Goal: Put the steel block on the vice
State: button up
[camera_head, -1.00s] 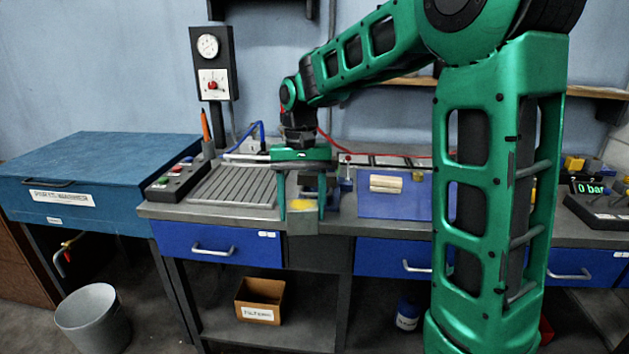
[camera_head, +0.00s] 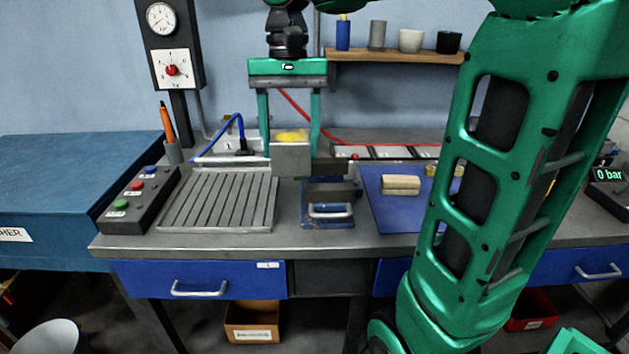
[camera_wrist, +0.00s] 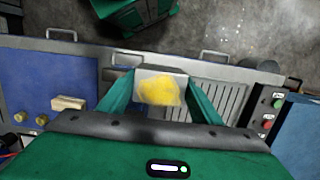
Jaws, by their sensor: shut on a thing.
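The steel block (camera_head: 291,158) is grey with a yellow patch on top. My gripper (camera_head: 290,150) is shut on it, one green finger at each side, and holds it roughly level above the bench. In the wrist view the block (camera_wrist: 150,75) sits between the fingertips of my gripper (camera_wrist: 160,92). The vice (camera_head: 328,212), blue with dark jaws and a pale handle, stands on the bench, below and right of the block in the head view. The block appears apart from the vice. In the wrist view I cannot make out the vice clearly.
A ribbed plate (camera_head: 220,203) lies left of the vice, with a button box (camera_head: 140,200) beyond it. A blue mat (camera_head: 385,215) with a pale wooden block (camera_head: 400,185) lies to the right. A gauge post (camera_head: 172,60) rises at back left. A shelf (camera_head: 395,56) holds several cups.

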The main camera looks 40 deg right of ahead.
jog(key=shift+w+d+f, duration=0.25)
jog(key=shift+d, duration=0.2)
jog(key=shift+w+d+f, duration=0.4)
jog(key=shift+d+f, duration=1.3)
jog(key=shift+d, duration=0.05)
jog(key=shift+w+d+f, duration=0.4)
jog(key=shift+d+f, duration=1.3)
jog(key=shift+w+d+f, duration=0.4)
jog(key=shift+d+f, duration=1.3)
jog(key=shift+d, duration=0.05)
jog(key=shift+f, duration=0.1)
jog(key=o, duration=1.7)
